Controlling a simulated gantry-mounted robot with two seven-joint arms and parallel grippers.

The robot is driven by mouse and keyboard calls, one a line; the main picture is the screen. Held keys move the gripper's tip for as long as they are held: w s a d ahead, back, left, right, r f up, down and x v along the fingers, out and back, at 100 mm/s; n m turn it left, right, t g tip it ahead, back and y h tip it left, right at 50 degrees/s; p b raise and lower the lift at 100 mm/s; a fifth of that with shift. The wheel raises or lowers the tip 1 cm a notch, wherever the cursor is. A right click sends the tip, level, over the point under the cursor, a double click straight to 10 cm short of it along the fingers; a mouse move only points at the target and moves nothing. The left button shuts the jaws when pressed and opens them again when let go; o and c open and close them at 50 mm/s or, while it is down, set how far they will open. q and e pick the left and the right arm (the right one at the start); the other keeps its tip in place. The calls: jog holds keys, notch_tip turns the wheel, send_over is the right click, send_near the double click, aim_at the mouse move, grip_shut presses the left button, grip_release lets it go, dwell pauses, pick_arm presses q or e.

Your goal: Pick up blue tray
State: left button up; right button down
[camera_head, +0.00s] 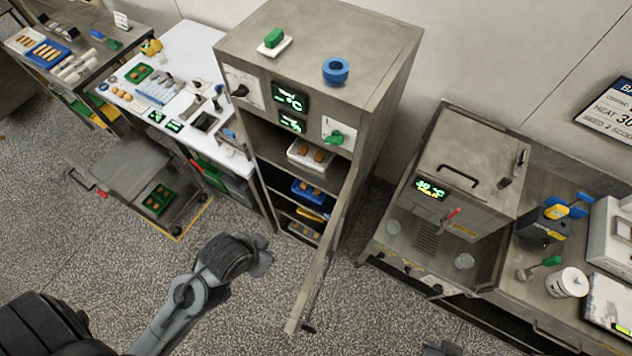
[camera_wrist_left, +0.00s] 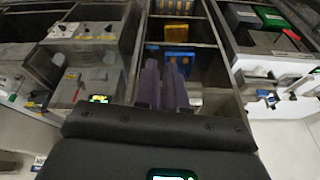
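A blue tray (camera_head: 309,193) with orange-brown pieces sits on a shelf inside the open tall metal cabinet, below a white tray (camera_head: 310,155). In the left wrist view a blue tray (camera_wrist_left: 180,57) shows beyond my fingers, partly hidden by them. My left gripper (camera_head: 262,255) is over the floor in front of the cabinet, apart from the tray. Its two fingers (camera_wrist_left: 164,86) are close together in the wrist view, and nothing is seen held; how far they are parted is unclear. Another blue tray (camera_head: 47,53) lies on the far left table.
The cabinet door (camera_head: 322,262) stands open on the right of the shelves. A yellow tray (camera_head: 312,212) lies below the blue one. A low cart (camera_head: 132,165) with a green tray (camera_head: 159,199) stands left. The floor before the cabinet is clear.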

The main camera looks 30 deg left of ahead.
pick_arm(q)
jog(key=o, duration=1.5)
